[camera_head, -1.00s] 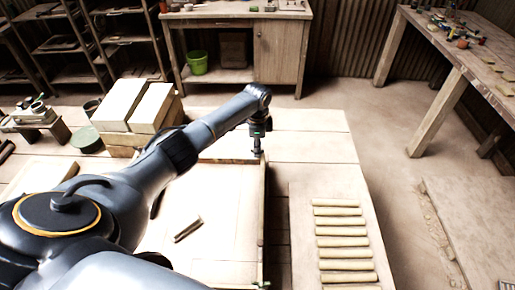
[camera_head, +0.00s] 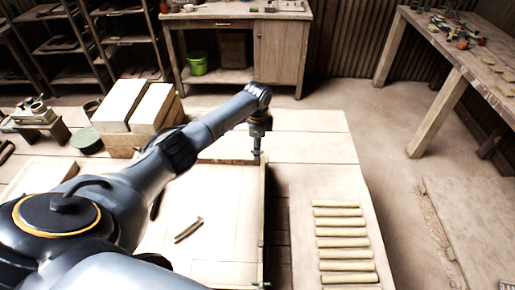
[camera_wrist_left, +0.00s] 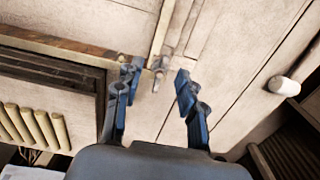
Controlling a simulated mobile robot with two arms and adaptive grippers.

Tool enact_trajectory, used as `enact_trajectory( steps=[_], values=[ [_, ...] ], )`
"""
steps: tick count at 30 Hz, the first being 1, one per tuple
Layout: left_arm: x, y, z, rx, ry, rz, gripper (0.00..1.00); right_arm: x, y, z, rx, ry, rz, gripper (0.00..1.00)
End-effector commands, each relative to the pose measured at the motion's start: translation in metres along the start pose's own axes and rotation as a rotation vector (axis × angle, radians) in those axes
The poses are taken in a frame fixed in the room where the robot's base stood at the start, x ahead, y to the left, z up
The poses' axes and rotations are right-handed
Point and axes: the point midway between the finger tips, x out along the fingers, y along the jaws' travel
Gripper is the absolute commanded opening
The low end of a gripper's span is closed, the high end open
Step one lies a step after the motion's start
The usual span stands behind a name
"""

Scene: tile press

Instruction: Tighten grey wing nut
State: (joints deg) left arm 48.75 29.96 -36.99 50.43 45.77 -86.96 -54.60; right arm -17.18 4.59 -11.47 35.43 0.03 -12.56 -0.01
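My left gripper (camera_head: 257,156) points down over the far right corner of the wooden frame (camera_head: 262,215) on the workbench. In the left wrist view the gripper (camera_wrist_left: 157,74) has its two fingers apart, with nothing held. A small grey wing nut (camera_wrist_left: 158,70) shows between and beyond the fingertips, at the end of a thin wooden strip (camera_wrist_left: 163,28); the fingers look clear of it. In the head view this nut is hidden by or merged with the gripper tip. Another small fitting (camera_head: 261,285) sits at the frame's near right corner. My right gripper is not in view.
Several pale clay rolls (camera_head: 341,241) lie on a board right of the frame. A small tool (camera_head: 188,230) lies inside the frame. Pale blocks (camera_head: 124,105) are stacked at the back left. The bench top beyond the gripper is clear.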

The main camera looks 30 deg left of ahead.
Motion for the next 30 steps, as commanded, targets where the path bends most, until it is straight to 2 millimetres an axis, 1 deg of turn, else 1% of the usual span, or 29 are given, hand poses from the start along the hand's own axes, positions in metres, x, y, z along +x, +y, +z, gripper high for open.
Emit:
enact_trajectory(
  steps=[5, 12, 16, 18, 21, 30],
  values=[
    [-0.031, -0.002, 0.000, -0.001, 0.003, -0.006, 0.40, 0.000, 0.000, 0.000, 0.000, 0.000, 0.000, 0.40],
    [-0.083, -0.002, 0.000, 0.000, 0.003, -0.006, 0.40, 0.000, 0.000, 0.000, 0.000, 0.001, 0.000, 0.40],
    [-0.102, -0.001, 0.000, 0.000, 0.001, -0.005, 0.40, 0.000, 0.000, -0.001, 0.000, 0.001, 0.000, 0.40],
    [-0.109, -0.001, 0.000, 0.000, 0.002, -0.004, 0.40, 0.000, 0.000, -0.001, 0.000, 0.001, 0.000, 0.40],
    [-0.114, -0.001, 0.001, -0.001, 0.001, -0.002, 0.40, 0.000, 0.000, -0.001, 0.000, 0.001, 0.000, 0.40],
    [-0.116, -0.001, 0.001, -0.001, 0.001, -0.002, 0.40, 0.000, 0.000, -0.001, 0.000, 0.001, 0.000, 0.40]
  ],
)
